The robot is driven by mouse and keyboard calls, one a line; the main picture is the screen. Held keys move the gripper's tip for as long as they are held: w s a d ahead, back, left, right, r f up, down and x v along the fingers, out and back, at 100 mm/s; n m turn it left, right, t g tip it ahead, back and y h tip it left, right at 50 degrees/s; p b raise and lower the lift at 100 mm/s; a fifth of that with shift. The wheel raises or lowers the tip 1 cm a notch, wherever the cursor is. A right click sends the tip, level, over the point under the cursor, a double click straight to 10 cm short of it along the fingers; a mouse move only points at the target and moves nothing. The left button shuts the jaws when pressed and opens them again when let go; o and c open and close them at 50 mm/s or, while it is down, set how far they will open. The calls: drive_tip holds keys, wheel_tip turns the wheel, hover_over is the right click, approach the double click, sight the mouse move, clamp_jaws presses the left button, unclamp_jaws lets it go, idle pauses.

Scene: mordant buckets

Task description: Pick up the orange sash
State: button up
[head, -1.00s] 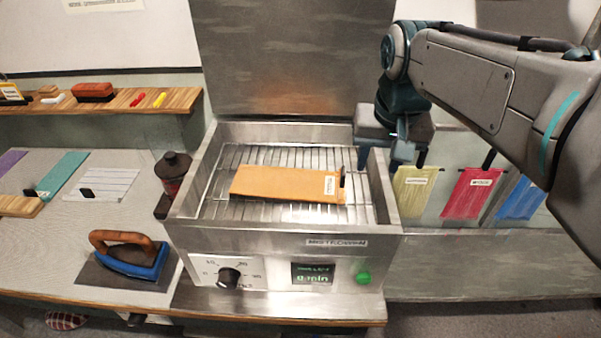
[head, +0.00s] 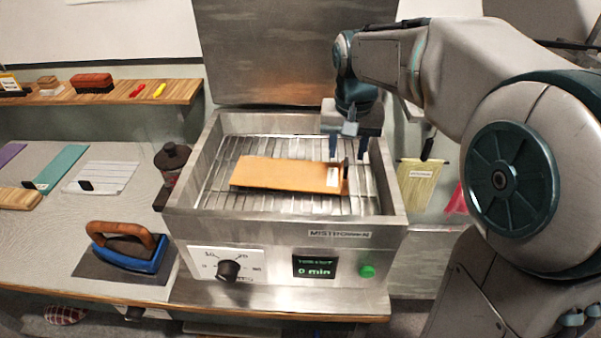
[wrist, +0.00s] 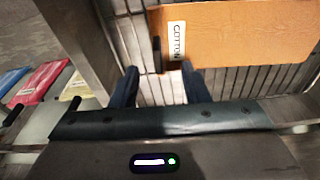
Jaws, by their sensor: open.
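The orange sash (head: 285,174) lies flat on the wire rack inside the open steel steamer box (head: 190,222). It has a white label reading COTTON and a small dark upright tab (head: 346,172) at its right end. In the wrist view the sash (wrist: 235,32) fills the upper right, with the dark tab (wrist: 157,50) at its near edge. My gripper (head: 348,156) is open and empty over the right part of the box, by the tab end. In the wrist view its two fingers (wrist: 160,82) straddle the tab's line, with the tab just beyond the tips.
The box walls stand around the rack, and a raised steel lid (head: 295,50) is behind. A dark canister (head: 173,170) and an iron (head: 128,248) stand to the left. The front panel display reads 0 min.

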sight(347, 162)
wheel_tip(347, 162, down, 5)
drive_tip(key=shift+w+d+f+p, duration=0.15)
drive_tip(key=shift+p, duration=0.35)
clamp_jaws()
